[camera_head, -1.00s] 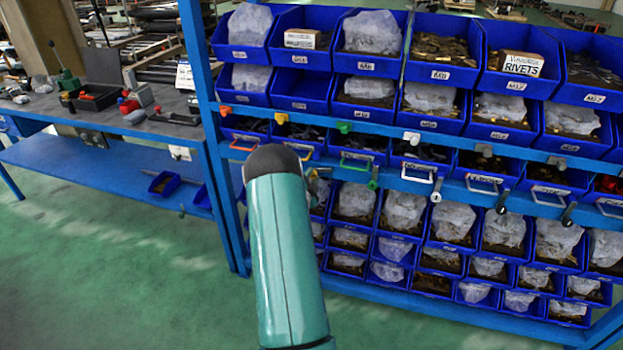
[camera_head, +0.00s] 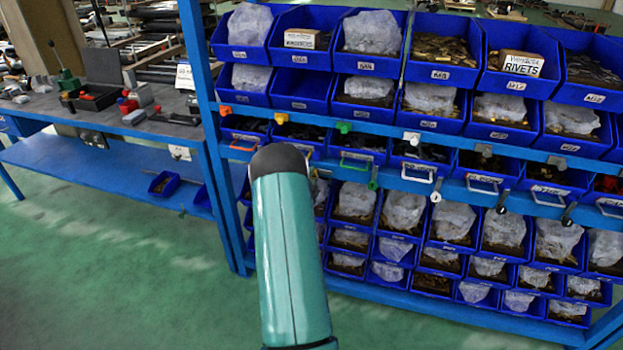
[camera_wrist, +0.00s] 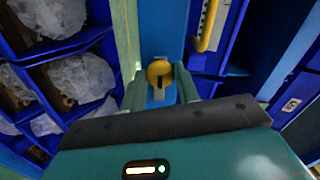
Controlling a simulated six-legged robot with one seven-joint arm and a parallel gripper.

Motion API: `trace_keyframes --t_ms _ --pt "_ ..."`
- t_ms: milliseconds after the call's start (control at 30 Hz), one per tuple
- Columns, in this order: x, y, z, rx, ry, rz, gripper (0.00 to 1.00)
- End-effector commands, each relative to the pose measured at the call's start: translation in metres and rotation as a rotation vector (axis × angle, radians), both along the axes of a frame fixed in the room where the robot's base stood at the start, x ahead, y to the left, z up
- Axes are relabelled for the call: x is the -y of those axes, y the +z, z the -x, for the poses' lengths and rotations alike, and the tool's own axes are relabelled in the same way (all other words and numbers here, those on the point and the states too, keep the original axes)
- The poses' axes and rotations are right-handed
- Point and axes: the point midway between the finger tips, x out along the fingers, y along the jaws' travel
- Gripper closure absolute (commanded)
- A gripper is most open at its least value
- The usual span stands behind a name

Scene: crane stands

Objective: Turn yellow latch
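The yellow latch (camera_wrist: 159,72) shows in the wrist view as a round yellow knob with a dark slot, on a blue rail. My gripper (camera_wrist: 160,90) is open, with one green finger on each side of the latch. Small gaps seem to show between the fingers and the knob; contact is hard to tell. A yellow handle (camera_wrist: 208,27) stands to the right of the latch. In the head view my arm hides the gripper and latch; the yellow handle (camera_head: 300,147) and a yellow tab (camera_head: 281,118) show above my arm.
A blue rack holds rows of blue bins (camera_head: 440,55) with bagged parts. Green (camera_head: 355,162) and white handles (camera_head: 418,178) line the rail to the right. In the wrist view, bagged bins (camera_wrist: 75,80) lie left. A workbench (camera_head: 110,110) stands left; green floor is clear in front.

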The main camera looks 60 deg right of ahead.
Motion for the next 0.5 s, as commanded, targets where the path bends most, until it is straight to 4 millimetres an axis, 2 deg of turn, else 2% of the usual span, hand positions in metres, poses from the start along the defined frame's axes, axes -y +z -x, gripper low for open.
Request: trace_keyframes --t_ms 33,100,367,500 --pt "-0.0012 -0.0012 -0.0012 0.0 0.002 -0.003 0.58" --pt "-0.001 -0.0009 -0.001 0.0 0.002 -0.001 0.48" --pt "-0.0006 -0.0001 -0.0003 -0.001 0.0 0.0 0.48" --pt "-0.0087 0.0003 0.0007 0.0 0.001 0.0 0.48"
